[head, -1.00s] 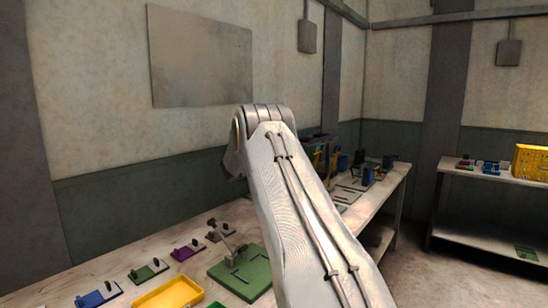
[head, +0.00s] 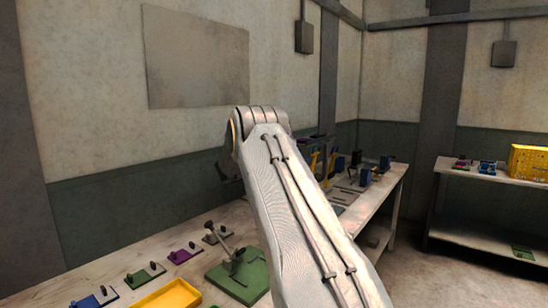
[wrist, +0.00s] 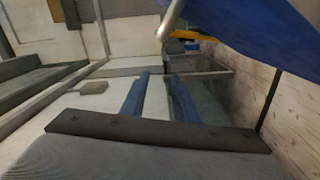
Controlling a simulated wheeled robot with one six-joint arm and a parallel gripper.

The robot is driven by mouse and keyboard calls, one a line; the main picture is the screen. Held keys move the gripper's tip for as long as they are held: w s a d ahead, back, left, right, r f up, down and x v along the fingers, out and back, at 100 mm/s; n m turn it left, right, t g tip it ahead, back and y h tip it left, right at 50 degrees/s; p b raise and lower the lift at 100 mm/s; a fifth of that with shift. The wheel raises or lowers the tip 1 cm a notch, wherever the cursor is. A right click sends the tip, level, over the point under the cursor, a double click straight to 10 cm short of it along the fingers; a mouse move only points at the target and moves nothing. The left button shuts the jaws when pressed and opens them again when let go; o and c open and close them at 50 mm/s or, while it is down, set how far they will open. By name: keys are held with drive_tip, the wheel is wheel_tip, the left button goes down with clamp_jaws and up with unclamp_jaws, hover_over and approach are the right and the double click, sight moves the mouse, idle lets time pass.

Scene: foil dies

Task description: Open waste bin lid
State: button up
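In the wrist view my gripper (wrist: 157,76) shows two blue fingers held apart, with a clear gap and nothing between them. A large blue panel (wrist: 265,35) slants across the upper right of that view, beyond and to the right of the fingers. I cannot tell for sure whether it is the waste bin lid. A pale metal rod (wrist: 171,19) ends near its left edge, apart from the fingers. In the head view the gripper is hidden behind my arm, and no waste bin can be made out.
In the head view a long workbench (head: 130,270) runs along the left wall. It carries a yellow tray (head: 168,296), a green fixture (head: 240,278) and several small coloured blocks. A second bench (head: 480,177) at the right holds a yellow box (head: 529,162). Floor (head: 415,265) between them is clear.

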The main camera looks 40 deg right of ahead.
drive_tip(key=b+v, duration=0.2)
drive_tip(key=v, duration=0.6)
drive_tip(key=shift+w, duration=0.15)
idle(0.4)
